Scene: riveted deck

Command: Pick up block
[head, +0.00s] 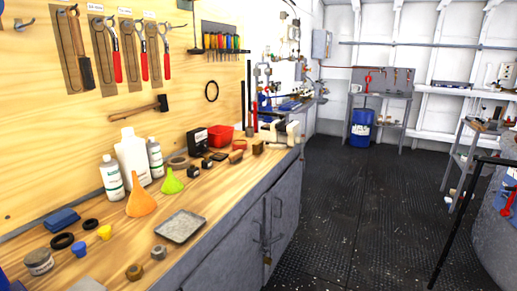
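Several small block-like pieces lie toward the far end of the wooden workbench (205,215). One is a brown block (258,148) near the bench's right edge. A reddish-brown piece (236,157) lies just left of it, and dark small pieces (195,164) lie farther left. I cannot tell which of them is the task's block. They are too small to make out in detail. My gripper is not in view.
White bottles (133,158), an orange funnel (141,199), a green funnel (172,182) and a grey tray (180,226) stand on the nearer bench. A red bin (219,136) is behind the blocks. Dark floor (345,210) is open to the right; a black bar (446,240) stands there.

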